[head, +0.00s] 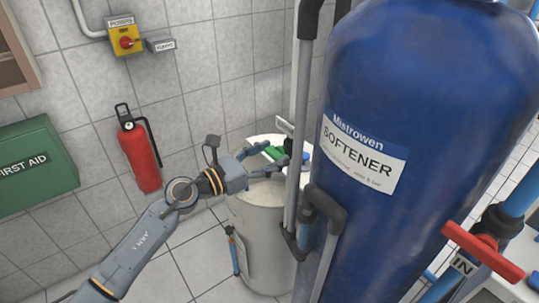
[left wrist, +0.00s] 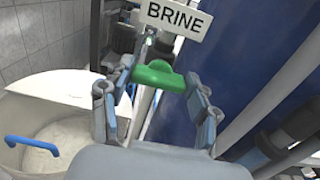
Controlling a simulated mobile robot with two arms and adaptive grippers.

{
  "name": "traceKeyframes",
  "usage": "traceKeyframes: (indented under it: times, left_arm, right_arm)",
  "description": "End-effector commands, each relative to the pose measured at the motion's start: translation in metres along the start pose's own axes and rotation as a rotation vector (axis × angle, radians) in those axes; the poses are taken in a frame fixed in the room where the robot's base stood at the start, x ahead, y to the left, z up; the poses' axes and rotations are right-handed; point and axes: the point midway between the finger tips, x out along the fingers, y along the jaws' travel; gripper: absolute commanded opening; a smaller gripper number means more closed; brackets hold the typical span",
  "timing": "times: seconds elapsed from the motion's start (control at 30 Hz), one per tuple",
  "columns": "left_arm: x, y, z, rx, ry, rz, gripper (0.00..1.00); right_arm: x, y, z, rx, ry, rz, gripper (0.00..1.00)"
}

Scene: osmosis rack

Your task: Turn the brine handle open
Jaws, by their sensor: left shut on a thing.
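The green brine handle (left wrist: 158,75) sits below a white BRINE label (left wrist: 174,17) in the left wrist view. My left gripper (left wrist: 157,82) has one finger at each end of the handle and is shut on it. The handle lies crosswise between the fingers. In the head view the green handle (head: 275,152) shows between the fingers of my left gripper (head: 268,158), above the pale brine tank and beside the grey pipe. Part of the handle and its valve body are hidden by the fingers and the pipe. My right gripper is not in view.
The large blue softener tank (head: 415,90) and grey upright pipes (head: 300,110) stand close on the right. The pale tank (head: 262,225) is below. A red IN handle (head: 482,250) is at lower right. A fire extinguisher (head: 139,152) hangs on the tiled wall.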

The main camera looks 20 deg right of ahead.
Motion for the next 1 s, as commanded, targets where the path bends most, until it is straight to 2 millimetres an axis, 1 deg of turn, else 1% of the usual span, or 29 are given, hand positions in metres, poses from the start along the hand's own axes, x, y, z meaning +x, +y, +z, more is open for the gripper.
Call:
traceKeyframes:
  times: [0.23,0.43,1.0]
  left_arm:
    - [0.0,0.001,0.001,-0.036,0.0,0.002,0.29]
    - [0.0,0.001,0.002,-0.14,0.001,0.002,0.29]
    - [0.0,0.004,0.001,-0.663,0.001,0.003,0.29]
  right_arm:
    - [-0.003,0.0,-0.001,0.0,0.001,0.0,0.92]
    - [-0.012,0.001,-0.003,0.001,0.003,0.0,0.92]
    - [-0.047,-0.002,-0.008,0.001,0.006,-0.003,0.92]
